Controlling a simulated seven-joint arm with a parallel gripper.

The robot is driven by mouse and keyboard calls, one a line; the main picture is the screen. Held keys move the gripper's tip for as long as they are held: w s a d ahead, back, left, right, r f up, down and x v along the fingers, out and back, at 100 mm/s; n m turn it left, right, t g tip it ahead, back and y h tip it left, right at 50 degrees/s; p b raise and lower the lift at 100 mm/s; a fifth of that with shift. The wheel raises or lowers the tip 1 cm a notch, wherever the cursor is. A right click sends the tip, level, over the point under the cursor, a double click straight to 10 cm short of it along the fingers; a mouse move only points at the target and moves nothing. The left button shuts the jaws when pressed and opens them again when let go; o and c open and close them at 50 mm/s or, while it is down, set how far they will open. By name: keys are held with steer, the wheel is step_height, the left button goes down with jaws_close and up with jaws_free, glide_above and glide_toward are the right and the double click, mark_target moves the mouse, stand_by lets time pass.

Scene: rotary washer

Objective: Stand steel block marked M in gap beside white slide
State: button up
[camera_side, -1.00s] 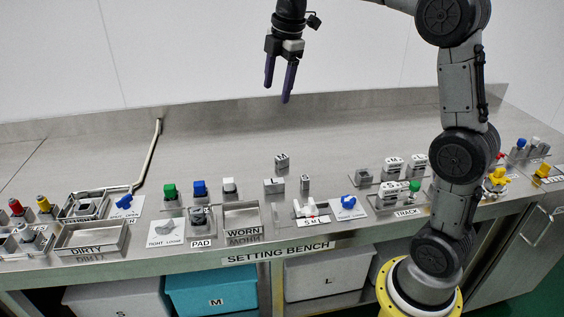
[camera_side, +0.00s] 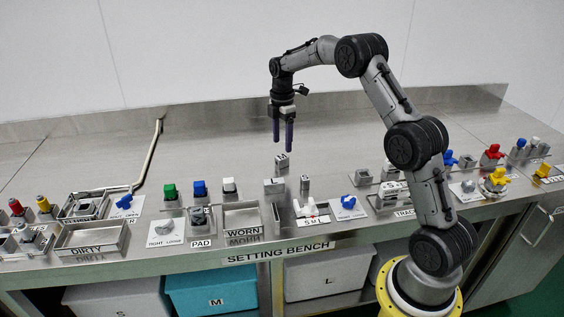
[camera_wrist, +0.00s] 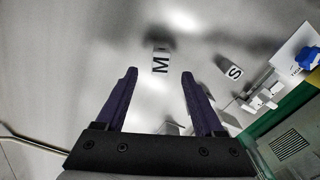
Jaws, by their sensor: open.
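The steel block marked M (camera_side: 282,161) stands upright on the bench, behind the blocks marked L (camera_side: 274,187) and S (camera_side: 304,184). My gripper (camera_side: 283,146) is open and empty, pointing down just above the M block. In the wrist view the M block (camera_wrist: 160,62) lies between the lines of my two fingertips (camera_wrist: 159,76), a little beyond them. The S block (camera_wrist: 231,68) shows to its right. The white slide (camera_side: 309,207) sits on the bench front behind the S M L label; its gap is too small to make out.
A blue knob (camera_side: 348,202) on a white plate is right of the slide. The WORN tray (camera_side: 241,212) is to the left, with a white-topped piece (camera_side: 229,186) behind it. The track (camera_side: 390,200) is further right, partly behind my arm. The bench behind the blocks is clear.

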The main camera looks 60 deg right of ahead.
mark_target(282, 156)
steer(key=shift+a+f, duration=0.1)
steer(key=shift+f, duration=3.25)
steer(key=shift+c, duration=0.3)
jaws_close()
steer(key=shift+r, duration=0.1)
